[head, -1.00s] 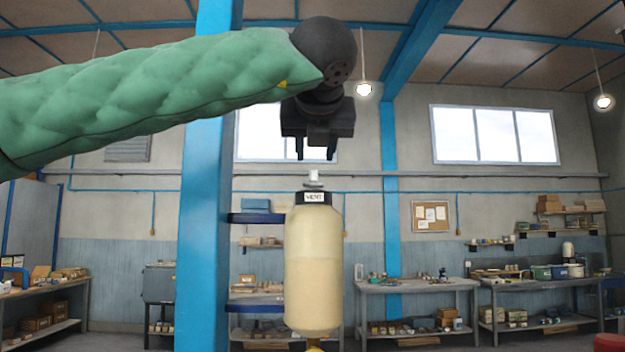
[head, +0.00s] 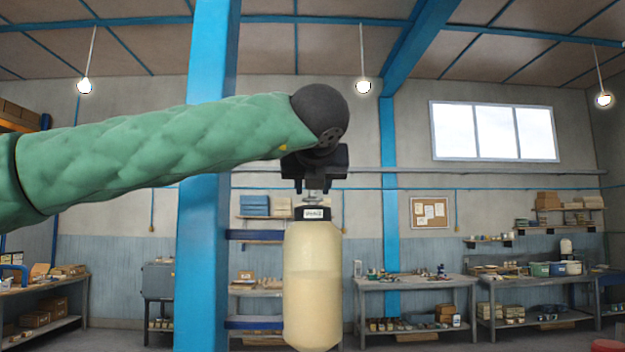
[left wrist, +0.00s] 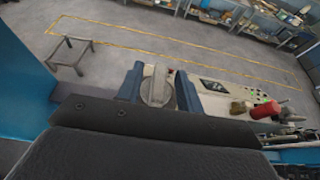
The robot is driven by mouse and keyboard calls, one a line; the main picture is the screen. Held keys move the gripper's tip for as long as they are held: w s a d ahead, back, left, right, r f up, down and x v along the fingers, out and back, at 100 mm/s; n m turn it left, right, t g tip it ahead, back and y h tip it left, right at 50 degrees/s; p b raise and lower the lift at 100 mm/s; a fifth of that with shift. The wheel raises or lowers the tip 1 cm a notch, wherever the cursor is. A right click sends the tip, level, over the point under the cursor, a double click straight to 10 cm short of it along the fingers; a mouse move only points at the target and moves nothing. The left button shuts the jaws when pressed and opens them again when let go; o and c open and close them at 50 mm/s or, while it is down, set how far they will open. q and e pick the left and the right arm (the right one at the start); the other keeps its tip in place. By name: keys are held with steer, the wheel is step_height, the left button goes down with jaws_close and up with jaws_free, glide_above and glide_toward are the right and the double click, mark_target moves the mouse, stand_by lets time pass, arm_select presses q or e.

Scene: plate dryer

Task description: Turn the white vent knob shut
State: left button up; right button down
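The white vent knob (left wrist: 157,86) shows in the left wrist view between my two fingers. In the head view only a small pale bit of it shows, mostly hidden by my gripper. It sits on top of the black cap labelled VENT (head: 313,214) of a cream-coloured tank (head: 312,285). My left gripper (head: 313,191) points straight down just above the cap. Its blue fingers, seen in the left wrist view (left wrist: 158,92), are spread on either side of the knob; I cannot tell whether they touch it. My right gripper is in neither view.
A blue pillar (head: 207,200) stands left of the tank. Workbenches (head: 415,284) and shelves line the back wall. The left wrist view shows a pale panel with a red part (left wrist: 265,109) beside the knob. Space around the tank top looks clear.

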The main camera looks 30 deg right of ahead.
arm_select(q)
steer(key=shift+w+d+f, duration=0.3)
steer(key=shift+w, duration=0.15)
steer(key=shift+s+a+r, duration=0.1)
steer(key=shift+s, duration=0.05)
steer(key=shift+c, duration=0.5)
jaws_close()
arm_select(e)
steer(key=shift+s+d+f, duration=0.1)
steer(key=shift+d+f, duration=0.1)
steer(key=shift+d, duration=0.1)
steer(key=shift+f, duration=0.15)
